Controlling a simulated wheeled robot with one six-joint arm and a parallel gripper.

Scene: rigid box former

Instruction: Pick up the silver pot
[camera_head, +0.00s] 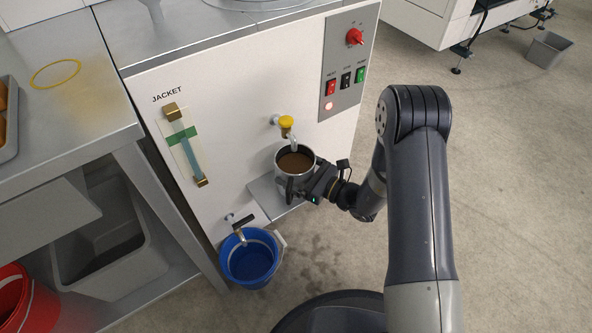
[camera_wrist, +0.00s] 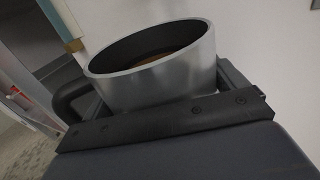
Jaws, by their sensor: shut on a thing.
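The silver pot (camera_head: 281,168) is upright on or just above a small metal shelf (camera_head: 263,194), below the tap with the yellow handle (camera_head: 286,122). It holds brown liquid. My gripper (camera_head: 303,187) reaches in from the right and is shut on the pot. In the wrist view the pot (camera_wrist: 190,80) fills the middle, with dark jaw parts around its lower side and a black handle (camera_wrist: 72,98) at the left. Whether the pot's base touches the shelf cannot be told.
A blue bucket (camera_head: 249,276) hangs under a lower tap (camera_head: 241,232). The white machine front has a switch panel (camera_head: 348,65) at upper right and a JACKET level gauge (camera_head: 184,145). A metal table (camera_head: 90,130) stands at left. Open floor (camera_head: 520,200) lies right.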

